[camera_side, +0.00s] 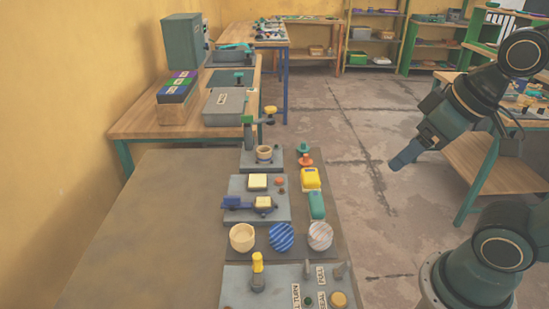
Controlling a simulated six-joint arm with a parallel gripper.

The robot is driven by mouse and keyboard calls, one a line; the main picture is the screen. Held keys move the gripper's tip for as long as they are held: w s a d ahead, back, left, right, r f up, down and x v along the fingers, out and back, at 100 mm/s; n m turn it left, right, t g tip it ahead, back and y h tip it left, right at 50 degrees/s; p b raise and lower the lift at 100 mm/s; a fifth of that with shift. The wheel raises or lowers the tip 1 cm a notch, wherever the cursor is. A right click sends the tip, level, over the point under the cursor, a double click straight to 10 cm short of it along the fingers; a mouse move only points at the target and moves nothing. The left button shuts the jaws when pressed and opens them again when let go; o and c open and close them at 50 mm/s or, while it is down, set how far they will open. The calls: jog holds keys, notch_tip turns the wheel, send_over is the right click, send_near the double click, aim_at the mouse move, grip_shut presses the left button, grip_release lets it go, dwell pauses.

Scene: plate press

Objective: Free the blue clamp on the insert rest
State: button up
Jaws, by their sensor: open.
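The blue clamp (234,203) lies at the left side of a grey plate, which looks like the insert rest (278,214), in the middle of the bench. Its bar points right, towards a small pale yellow block (264,202); I cannot tell whether they touch. Another pale yellow block (257,181) sits just behind on the plate. My gripper (396,164) is up at the right, over the floor beyond the bench's right edge and well apart from the clamp. It is open and nothing shows in it; its fingers are small and seen edge-on.
A yellow block (310,179) and a green block (316,205) stand right of the plate. Cream (242,237), blue-striped (281,236) and pale striped (320,235) round pieces line up in front. A press-like post (248,132) stands behind. The bench's left part (160,220) is bare.

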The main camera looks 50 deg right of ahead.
jog(key=shift+w+r, duration=0.25)
jog(key=shift+w, duration=0.15)
jog(key=shift+c, duration=0.3)
jog(key=m+g, duration=0.6)
jog(key=m, duration=0.3)
send_over(232, 196)
notch_tip(232, 196, down, 14)
jog(key=shift+r, duration=0.15)
jog(key=shift+a, duration=0.1)
jog(key=shift+f, duration=6.85)
